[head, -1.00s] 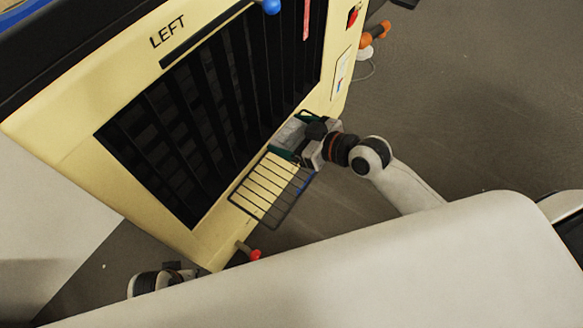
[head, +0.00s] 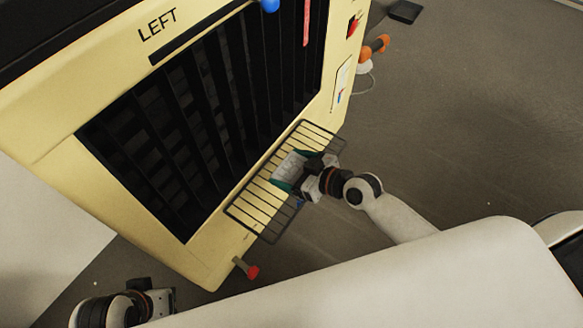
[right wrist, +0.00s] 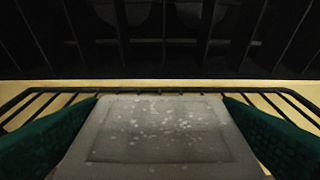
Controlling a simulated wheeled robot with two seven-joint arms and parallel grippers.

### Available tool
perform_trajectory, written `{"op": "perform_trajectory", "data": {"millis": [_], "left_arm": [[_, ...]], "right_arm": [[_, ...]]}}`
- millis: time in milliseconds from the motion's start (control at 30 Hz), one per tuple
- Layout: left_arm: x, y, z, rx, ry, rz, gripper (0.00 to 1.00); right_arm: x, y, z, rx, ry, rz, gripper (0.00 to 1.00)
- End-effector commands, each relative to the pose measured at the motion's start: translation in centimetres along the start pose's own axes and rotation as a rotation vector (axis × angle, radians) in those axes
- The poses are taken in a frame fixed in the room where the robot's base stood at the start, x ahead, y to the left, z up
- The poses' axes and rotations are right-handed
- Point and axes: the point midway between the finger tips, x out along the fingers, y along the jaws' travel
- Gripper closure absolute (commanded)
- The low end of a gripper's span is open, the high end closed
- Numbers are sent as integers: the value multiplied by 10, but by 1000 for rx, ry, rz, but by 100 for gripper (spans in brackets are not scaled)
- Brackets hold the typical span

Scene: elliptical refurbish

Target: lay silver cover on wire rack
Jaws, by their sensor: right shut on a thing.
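The silver cover (head: 288,168) is a flat grey plate with pale specks. It also shows in the right wrist view (right wrist: 158,132), between the green finger pads. My right gripper (head: 290,175) is shut on the cover and holds it over the middle of the wire rack (head: 258,208). The rack is a dark wire grid fixed at the machine's front, and its rim shows behind the cover in the right wrist view (right wrist: 160,90). I cannot tell whether the cover touches the rack. My left gripper (head: 165,302) is at the bottom left, away from the rack, its fingers unclear.
The cream machine (head: 210,245) marked LEFT stands behind the rack, with a dark slatted opening (head: 190,120). A red knob (head: 252,272) sticks out below the rack. A blue ball (head: 270,5) and an orange handle (head: 375,47) are farther up. Open floor lies to the right.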

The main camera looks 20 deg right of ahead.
Motion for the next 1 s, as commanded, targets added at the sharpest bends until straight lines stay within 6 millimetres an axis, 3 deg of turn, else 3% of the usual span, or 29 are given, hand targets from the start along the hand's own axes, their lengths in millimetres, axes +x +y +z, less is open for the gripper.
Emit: {"op": "perform_trajectory", "data": {"millis": [233, 267, 333, 667, 1000], "left_arm": [[3, 0, -1, 0, 0, 0, 64], [2, 0, -1, 0, 0, 0, 64], [2, 0, -1, 0, 0, 0, 64], [-2, 0, 0, 0, 0, 0, 64], [-11, 0, 4, 0, -2, 0, 64]], "right_arm": [[1, 0, -2, -1, -2, -1, 44], [1, 0, -2, 0, 0, 0, 11], [1, 0, -2, 0, 0, 0, 0], [-5, 0, 1, 0, 2, -1, 0], [-72, 0, 0, -4, 6, 1, 0]]}}
